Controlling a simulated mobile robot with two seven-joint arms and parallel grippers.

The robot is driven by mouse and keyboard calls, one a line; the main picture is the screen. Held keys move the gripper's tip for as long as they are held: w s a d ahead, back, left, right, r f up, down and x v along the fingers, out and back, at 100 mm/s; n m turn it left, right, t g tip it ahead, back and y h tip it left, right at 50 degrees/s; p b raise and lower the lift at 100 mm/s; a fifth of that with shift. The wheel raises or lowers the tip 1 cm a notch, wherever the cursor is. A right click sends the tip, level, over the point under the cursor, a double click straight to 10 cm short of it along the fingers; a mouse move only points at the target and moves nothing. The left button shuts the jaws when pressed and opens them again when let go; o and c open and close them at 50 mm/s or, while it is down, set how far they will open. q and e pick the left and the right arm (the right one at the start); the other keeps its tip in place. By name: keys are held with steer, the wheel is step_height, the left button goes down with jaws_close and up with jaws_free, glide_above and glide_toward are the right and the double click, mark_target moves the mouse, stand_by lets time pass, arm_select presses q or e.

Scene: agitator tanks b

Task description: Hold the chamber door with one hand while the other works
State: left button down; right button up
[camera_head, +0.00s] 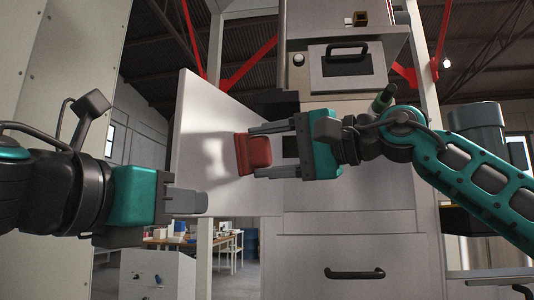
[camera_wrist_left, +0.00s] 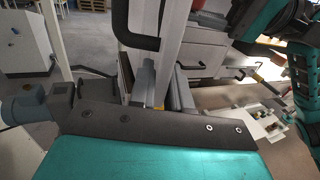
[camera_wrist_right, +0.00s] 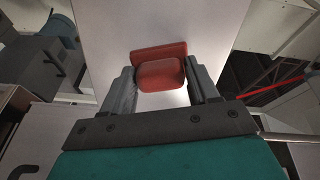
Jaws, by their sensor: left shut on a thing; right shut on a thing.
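The chamber door (camera_head: 205,130) is a pale flat panel that stands swung open left of the grey cabinet. My left gripper (camera_head: 188,201) is at the door's lower part. In the left wrist view its fingers (camera_wrist_left: 164,88) are on either side of the door's edge (camera_wrist_left: 167,45), shut on it. My right gripper (camera_head: 262,153) is in front of the door's face, shut on a red block (camera_head: 254,153). In the right wrist view the red block (camera_wrist_right: 160,70) sits between the fingertips, with the pale panel behind it. Whether the block touches the door is unclear.
The grey cabinet (camera_head: 345,225) has a lower drawer with a black handle (camera_head: 354,273) and an upper panel with another handle (camera_head: 346,52). Red braces and posts stand around it. A white box unit (camera_head: 158,275) and a workbench (camera_head: 190,240) are behind on the left.

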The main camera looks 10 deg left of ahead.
steer(key=shift+w+d, duration=1.05)
steer(key=shift+w, duration=2.05)
arm_select(q)
steer(key=shift+s+d+r, duration=0.1)
steer(key=shift+d, duration=0.05)
arm_select(e)
steer(key=shift+s+a+f, duration=0.1)
steer(key=shift+s+a, duration=0.4)
steer(key=shift+s, duration=0.75)
steer(key=shift+s+a+r, duration=0.1)
steer(key=shift+s+a, duration=0.35)
steer(key=shift+s, duration=0.75)
steer(key=shift+s+a+f, duration=0.1)
steer(key=shift+s+a, duration=0.4)
steer(key=shift+s, duration=0.75)
steer(key=shift+s+d, duration=0.1)
steer(key=shift+d, duration=0.4)
steer(key=shift+v, duration=2.6)
steer(key=shift+d, duration=0.15)
steer(key=v, duration=0.2)
steer(key=shift+s+d, duration=0.1)
steer(key=shift+d, duration=0.3)
